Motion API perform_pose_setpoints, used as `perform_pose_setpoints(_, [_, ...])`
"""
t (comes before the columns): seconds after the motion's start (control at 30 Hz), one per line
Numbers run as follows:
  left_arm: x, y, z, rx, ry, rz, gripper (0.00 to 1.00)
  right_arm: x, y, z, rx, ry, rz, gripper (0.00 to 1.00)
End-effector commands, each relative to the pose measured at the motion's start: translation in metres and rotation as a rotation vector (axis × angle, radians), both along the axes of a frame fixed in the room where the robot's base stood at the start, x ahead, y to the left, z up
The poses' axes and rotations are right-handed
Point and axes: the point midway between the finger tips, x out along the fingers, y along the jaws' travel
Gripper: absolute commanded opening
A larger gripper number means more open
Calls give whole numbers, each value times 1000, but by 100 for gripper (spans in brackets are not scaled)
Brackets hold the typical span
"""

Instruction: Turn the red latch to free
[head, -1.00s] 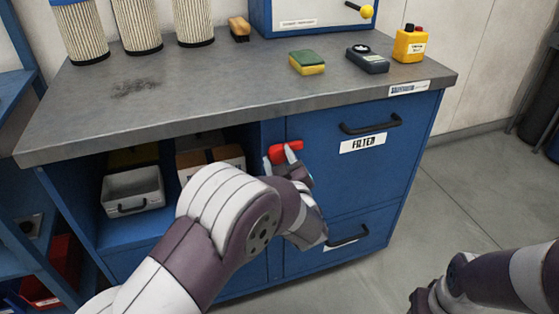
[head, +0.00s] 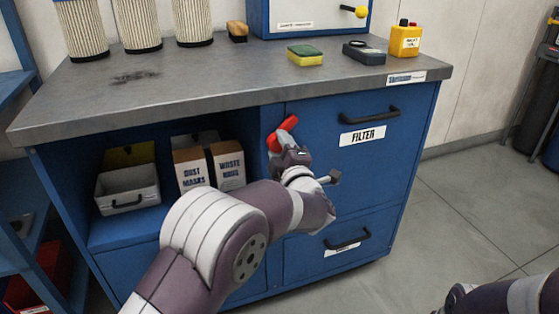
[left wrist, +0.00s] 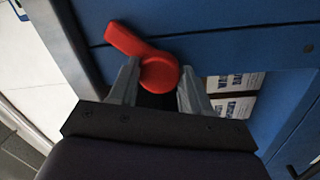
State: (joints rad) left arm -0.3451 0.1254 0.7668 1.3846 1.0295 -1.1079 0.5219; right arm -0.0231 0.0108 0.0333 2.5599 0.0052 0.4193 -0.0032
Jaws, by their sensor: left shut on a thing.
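The red latch (head: 286,124) is on the front of the blue cabinet (head: 330,185), between the open shelf and the filter drawer. In the head view its lever tilts up to the right. In the left wrist view the latch (left wrist: 135,46) shows a round hub between my fingers and a lever pointing to the upper left. My left gripper (head: 277,146) is shut on the latch; it also shows in the left wrist view (left wrist: 156,78), a finger on each side of the hub. My right gripper (head: 455,298) is partly in view at the lower right; its fingers are unclear.
The filter drawer's black handle (head: 370,119) sticks out to the right. The open shelf holds boxes (head: 228,166) and a grey bin (head: 127,193).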

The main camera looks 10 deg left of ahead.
Motion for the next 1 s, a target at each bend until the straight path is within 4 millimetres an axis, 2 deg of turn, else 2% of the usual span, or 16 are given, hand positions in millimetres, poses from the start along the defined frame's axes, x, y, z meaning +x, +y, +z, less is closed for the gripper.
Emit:
perform_pose_setpoints(0.03, [0, 0, -8, -34, -22, -1, 0, 0, 0, -13, 0, 0, 0, 43])
perform_pose_setpoints(0.5, [0, -2, -8, -395, -265, -1, 0, 0, 0, -71, 0, 0, 0, 43])
perform_pose_setpoints(0.8, [1, -2, -6, -570, -381, 0, 0, 0, 0, -96, 0, 0, 0, 43])
perform_pose_setpoints(1.0, [1, -2, -5, -639, -427, 0, 0, 0, 0, -106, 0, 0, 0, 43])
